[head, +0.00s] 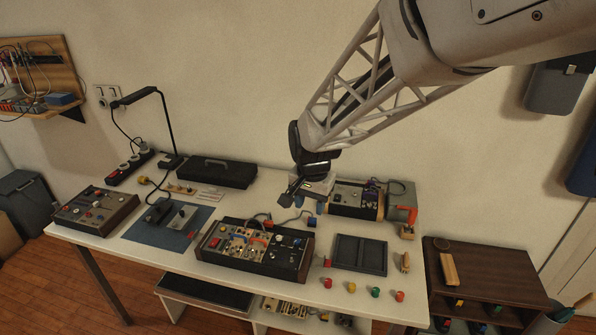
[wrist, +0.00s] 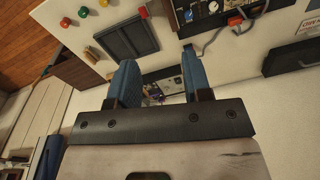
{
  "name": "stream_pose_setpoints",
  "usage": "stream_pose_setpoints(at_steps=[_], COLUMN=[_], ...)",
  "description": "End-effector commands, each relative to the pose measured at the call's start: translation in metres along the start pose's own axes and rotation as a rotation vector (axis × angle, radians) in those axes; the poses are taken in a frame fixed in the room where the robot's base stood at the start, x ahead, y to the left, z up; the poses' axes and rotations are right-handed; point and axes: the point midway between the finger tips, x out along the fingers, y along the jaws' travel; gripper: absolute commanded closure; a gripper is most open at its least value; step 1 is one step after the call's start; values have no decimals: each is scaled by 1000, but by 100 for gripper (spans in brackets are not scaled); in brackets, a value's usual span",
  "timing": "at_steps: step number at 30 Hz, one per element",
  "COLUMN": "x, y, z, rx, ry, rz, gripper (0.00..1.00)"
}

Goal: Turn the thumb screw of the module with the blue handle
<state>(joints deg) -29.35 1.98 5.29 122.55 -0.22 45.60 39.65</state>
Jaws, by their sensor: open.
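Part of a dark panel (wrist: 198,12) with a round dial and small blue parts shows at the top of the wrist view. I cannot make out for certain which module has the blue handle, and its thumb screw is too small to tell. My gripper (head: 310,204) is above the table, behind and to the right of the front case. In the wrist view my gripper (wrist: 160,72) has its blue fingers apart, with nothing held between them.
A second case (head: 352,200) stands at the back, close by my gripper. A dark tray (head: 361,254) lies right of the front case, with several coloured knobs (head: 375,292) before it. A black toolbox (head: 216,172) and a blue mat (head: 168,237) with a lamp are to the left.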

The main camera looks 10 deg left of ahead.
Motion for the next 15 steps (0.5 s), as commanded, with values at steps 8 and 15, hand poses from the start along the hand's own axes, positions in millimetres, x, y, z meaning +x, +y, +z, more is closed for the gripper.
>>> stream_pose_setpoints(at_steps=[8, 15], x=[46, 90], y=[-76, -140], z=[3, 16], rx=[23, 45], ry=[-24, -41], rz=[13, 27], gripper=[55, 55])
